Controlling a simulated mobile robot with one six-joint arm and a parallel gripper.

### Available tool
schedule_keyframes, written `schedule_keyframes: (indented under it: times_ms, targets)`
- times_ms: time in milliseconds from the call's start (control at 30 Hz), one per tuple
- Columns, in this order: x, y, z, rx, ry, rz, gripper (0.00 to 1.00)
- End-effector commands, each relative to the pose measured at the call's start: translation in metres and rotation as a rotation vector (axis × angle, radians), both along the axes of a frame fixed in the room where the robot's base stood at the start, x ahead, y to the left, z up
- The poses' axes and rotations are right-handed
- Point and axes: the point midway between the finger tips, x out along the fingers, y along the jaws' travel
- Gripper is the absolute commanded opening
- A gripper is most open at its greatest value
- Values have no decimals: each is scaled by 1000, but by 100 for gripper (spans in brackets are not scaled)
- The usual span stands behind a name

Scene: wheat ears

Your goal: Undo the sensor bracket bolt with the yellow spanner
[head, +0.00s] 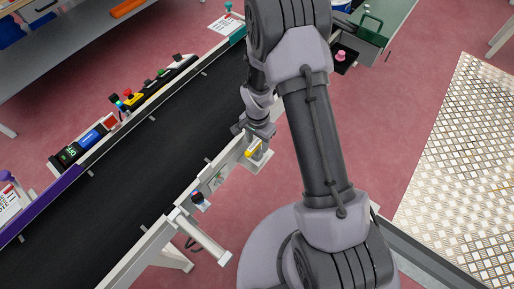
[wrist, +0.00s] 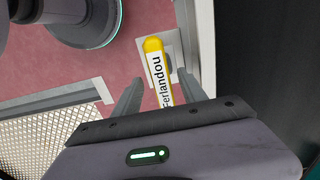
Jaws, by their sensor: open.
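The yellow spanner (head: 250,152) is at the conveyor's near side rail, partly hidden below my gripper (head: 257,134). In the wrist view the spanner (wrist: 154,58) shows a yellow end and a white label with black lettering. It lies between the two spread fingers of my gripper (wrist: 160,76), with a visible gap on each side. A pale plate (wrist: 176,46) is behind it. I cannot make out the bracket bolt.
The black conveyor belt (head: 140,165) runs diagonally on the left. Several coloured items lie along its far rail, including a blue and black cylinder (head: 88,140). A dark tray (head: 345,60) with a pink object stands behind my arm. A metal grid mat (head: 465,160) lies on the right.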

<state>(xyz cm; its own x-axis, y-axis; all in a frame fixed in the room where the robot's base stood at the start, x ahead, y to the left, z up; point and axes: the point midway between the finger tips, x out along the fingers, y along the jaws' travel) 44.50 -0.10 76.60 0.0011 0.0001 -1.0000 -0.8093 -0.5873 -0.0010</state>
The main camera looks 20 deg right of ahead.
Motion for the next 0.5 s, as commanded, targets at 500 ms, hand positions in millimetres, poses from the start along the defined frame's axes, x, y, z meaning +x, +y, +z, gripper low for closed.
schedule_keyframes:
  times_ms: [500]
  targets:
    - [1,1,-35,0,0,1,20]
